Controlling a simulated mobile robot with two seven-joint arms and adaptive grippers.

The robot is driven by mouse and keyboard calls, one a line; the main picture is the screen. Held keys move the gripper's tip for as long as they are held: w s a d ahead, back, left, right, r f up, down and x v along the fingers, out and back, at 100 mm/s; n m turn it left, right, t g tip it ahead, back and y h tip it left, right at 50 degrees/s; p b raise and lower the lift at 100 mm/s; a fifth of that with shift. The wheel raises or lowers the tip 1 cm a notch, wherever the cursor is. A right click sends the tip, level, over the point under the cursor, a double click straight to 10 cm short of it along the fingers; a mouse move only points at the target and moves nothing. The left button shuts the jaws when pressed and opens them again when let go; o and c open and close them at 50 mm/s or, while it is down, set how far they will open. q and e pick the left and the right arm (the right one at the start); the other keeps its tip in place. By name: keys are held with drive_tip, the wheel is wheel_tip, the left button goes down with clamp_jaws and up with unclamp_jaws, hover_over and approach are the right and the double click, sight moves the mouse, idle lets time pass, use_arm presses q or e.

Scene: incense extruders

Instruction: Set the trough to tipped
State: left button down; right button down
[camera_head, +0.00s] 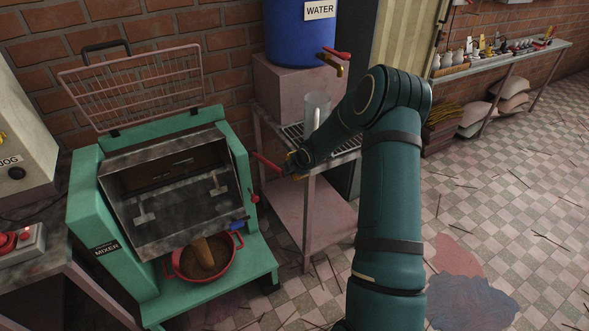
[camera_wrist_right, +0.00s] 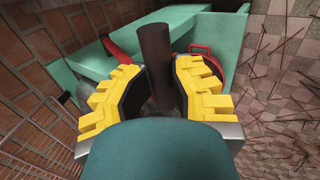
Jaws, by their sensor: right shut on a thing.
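The green mixer (camera_head: 84,203) stands at the left in the head view, with a grey metal trough (camera_head: 184,232) in its frame. The trough leans forward, its open side facing front and down over a red basin (camera_head: 238,257). A brown lump (camera_head: 207,258) lies in that basin. My right gripper (camera_head: 291,166) is to the right of the mixer, shut on a dark red bar-like handle (camera_head: 267,162). In the right wrist view the handle (camera_wrist_right: 156,58) stands between the yellow finger pads of the gripper (camera_wrist_right: 160,95). My left gripper is not in view.
A raised wire guard (camera_head: 135,88) stands above the mixer. A pink metal stand (camera_head: 305,215) with a clear jug (camera_head: 315,112) and a blue water barrel (camera_head: 297,35) is close behind my right arm. The checkered floor to the right is open, with scattered sticks.

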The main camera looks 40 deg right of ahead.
drive_tip(key=shift+f, duration=0.1)
drive_tip(key=c, duration=0.8)
unclamp_jaws()
drive_tip(key=shift+w+f, duration=0.1)
drive_tip(key=shift+w, duration=0.1)
drive_tip(key=shift+s+r, duration=0.15)
drive_tip(key=shift+r, duration=0.05)
drive_tip(key=v, duration=1.1)
drive_tip(key=shift+s+r, duration=0.2)
drive_tip(key=shift+r, duration=0.15)
